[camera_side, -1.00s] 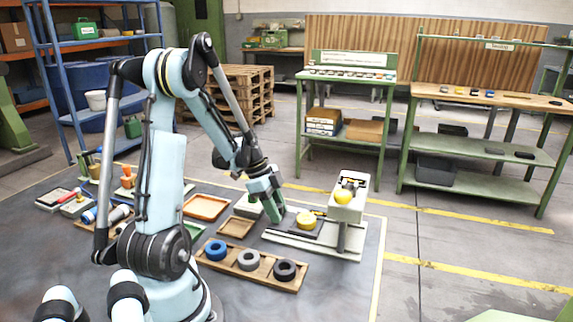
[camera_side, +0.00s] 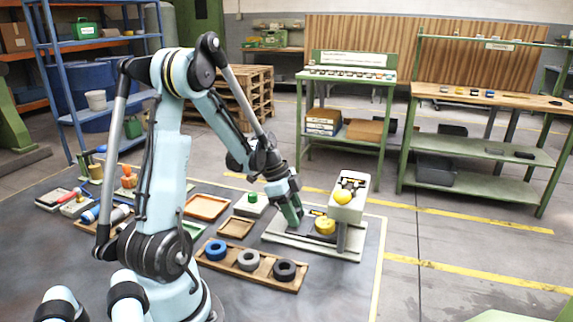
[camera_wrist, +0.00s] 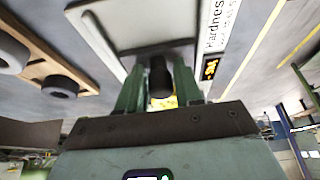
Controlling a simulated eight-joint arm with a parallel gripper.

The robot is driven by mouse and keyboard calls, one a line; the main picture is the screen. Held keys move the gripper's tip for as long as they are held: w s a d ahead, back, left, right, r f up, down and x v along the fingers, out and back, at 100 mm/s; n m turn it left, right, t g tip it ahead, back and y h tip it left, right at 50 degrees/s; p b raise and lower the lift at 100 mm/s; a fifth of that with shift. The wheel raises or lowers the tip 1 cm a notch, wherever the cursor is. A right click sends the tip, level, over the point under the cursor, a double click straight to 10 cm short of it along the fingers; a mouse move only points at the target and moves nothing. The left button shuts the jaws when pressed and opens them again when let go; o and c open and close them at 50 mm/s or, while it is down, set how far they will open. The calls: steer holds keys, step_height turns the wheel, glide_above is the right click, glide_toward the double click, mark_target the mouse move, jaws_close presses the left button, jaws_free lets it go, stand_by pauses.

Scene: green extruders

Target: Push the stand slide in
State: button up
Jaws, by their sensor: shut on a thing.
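The stand (camera_side: 347,207) is a pale upright head on a light base plate, with a yellow round part on its side. Its dark slide (camera_side: 306,236) lies low on the base and carries a yellow disc (camera_side: 325,227), which sits close to the column under the head. My gripper (camera_side: 296,222) is at the slide's left end, with green fingers pointing down. In the wrist view my fingers (camera_wrist: 158,88) are shut on a dark round knob (camera_wrist: 160,74); a bit of yellow shows behind it. The fingers hide part of the slide.
A wooden tray with blue, grey and black rings (camera_side: 249,261) lies in front of the stand. Small trays (camera_side: 206,207) and a pale block with a green knob (camera_side: 251,203) lie to the left. Open floor is to the right.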

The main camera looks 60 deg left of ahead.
mark_target(311, 224)
steer(key=shift+w+d+f, duration=0.15)
steer(key=shift+w+d, duration=1.4)
steer(key=shift+c, duration=0.2)
steer(key=o, duration=0.4)
steer(key=shift+w+d, duration=0.1)
steer(key=shift+o, duration=0.7)
steer(key=shift+o, duration=0.6)
steer(key=shift+r, duration=2.35)
steer(key=s+a+r, duration=0.4)
steer(key=s+a, duration=0.1)
